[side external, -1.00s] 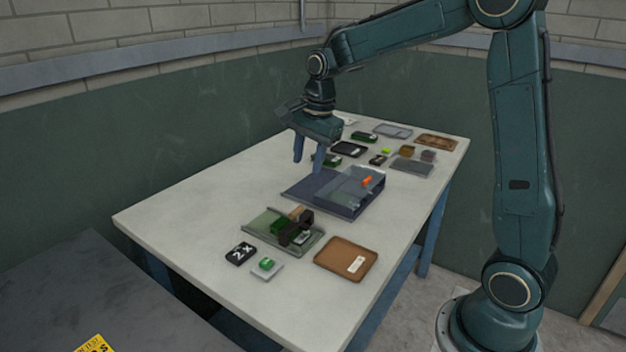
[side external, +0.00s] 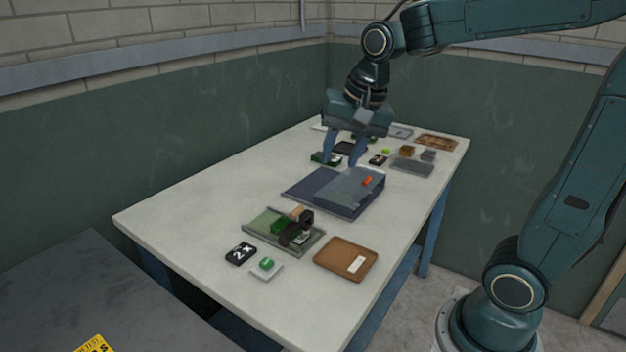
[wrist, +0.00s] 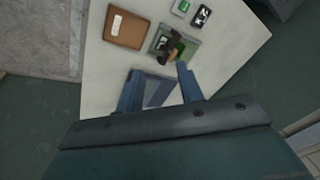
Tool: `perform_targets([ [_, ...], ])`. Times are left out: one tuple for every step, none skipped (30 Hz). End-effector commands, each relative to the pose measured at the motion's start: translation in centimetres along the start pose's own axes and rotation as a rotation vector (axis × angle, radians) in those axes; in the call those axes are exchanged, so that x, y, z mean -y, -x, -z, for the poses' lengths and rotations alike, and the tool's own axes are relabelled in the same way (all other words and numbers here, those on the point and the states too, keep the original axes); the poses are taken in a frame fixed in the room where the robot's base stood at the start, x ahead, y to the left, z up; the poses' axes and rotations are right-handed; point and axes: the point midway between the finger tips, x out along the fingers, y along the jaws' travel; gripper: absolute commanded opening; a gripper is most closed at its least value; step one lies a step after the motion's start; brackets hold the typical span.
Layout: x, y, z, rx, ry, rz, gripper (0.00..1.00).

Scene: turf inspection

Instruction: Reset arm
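My gripper (side external: 341,160) hangs above the far middle of the white table, behind the blue-grey case. Its two blue fingers point down, spread apart, with nothing between them. In the wrist view my gripper (wrist: 158,85) also shows its fingers apart, with part of the case (wrist: 160,88) below and between them. The case (side external: 345,195) lies on the table with an orange piece (side external: 367,181) on its right part. The gripper body hides some of the items at the back of the table.
The white table (side external: 190,215) holds a green tray (side external: 262,232) with dark and green parts, a brown tray (side external: 346,259), a black 2X block (side external: 240,253) and a green button on a pale plate (side external: 266,271). Several small items crowd the far end. The left side is clear.

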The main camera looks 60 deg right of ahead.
Motion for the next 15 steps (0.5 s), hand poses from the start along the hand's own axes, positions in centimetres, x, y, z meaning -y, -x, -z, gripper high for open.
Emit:
perform_targets([
  [-0.5,0.7,-1.0,-0.010,0.061,0.012,0.37],
  [-0.8,1.0,-1.5,-0.015,0.098,0.017,0.37],
  [-1.2,1.4,-2.2,-0.022,0.148,0.024,0.37],
  [-1.6,1.7,-2.7,-0.027,0.184,0.029,0.37],
  [-1.9,1.9,-3.2,-0.033,0.221,0.033,0.37],
  [-2.4,2.2,-3.9,-0.040,0.270,0.039,0.37],
  [-2.7,2.5,-4.4,-0.046,0.307,0.044,0.37],
  [-3.1,2.7,-4.9,-0.052,0.343,0.048,0.37],
  [-3.6,2.9,-5.5,-0.060,0.392,0.053,0.37],
  [-4.0,3.1,-6.0,-0.067,0.429,0.057,0.37],
  [-4.3,3.2,-6.5,-0.073,0.466,0.060,0.37],
  [-4.8,3.4,-7.1,-0.082,0.514,0.065,0.37],
  [-5.2,3.4,-7.6,-0.088,0.551,0.069,0.37],
  [-5.6,3.5,-8.0,-0.095,0.586,0.072,0.37],
  [-6.1,3.6,-8.6,-0.104,0.632,0.076,0.37],
])
